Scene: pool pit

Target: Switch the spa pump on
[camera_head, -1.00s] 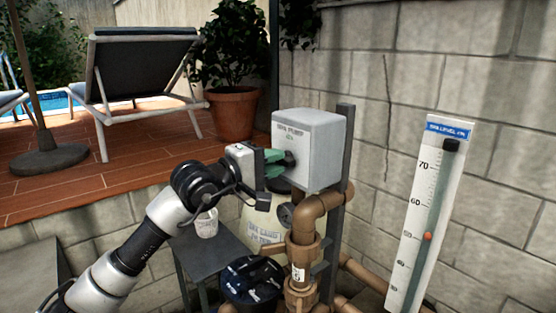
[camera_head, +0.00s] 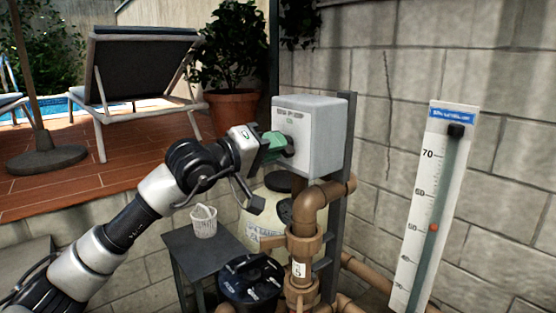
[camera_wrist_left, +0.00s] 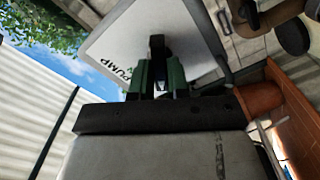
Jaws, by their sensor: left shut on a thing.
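The spa pump switch box (camera_head: 318,135) is a light grey box on a dark post, with lettering on its front. Its dark knob (camera_head: 289,146) sticks out of the front face. My left gripper (camera_head: 280,145), with green fingers, reaches the knob from the left and is shut on it. In the left wrist view the green fingers (camera_wrist_left: 157,78) stand on either side of the dark knob (camera_wrist_left: 157,46), in front of the box face (camera_wrist_left: 110,45) with the word PUMP. The knob's exact setting is hard to read. My right gripper is not in view.
Brown pipes (camera_head: 305,235) and a black round lid (camera_head: 250,283) stand below the box. A level gauge (camera_head: 432,205) leans by the block wall on the right.

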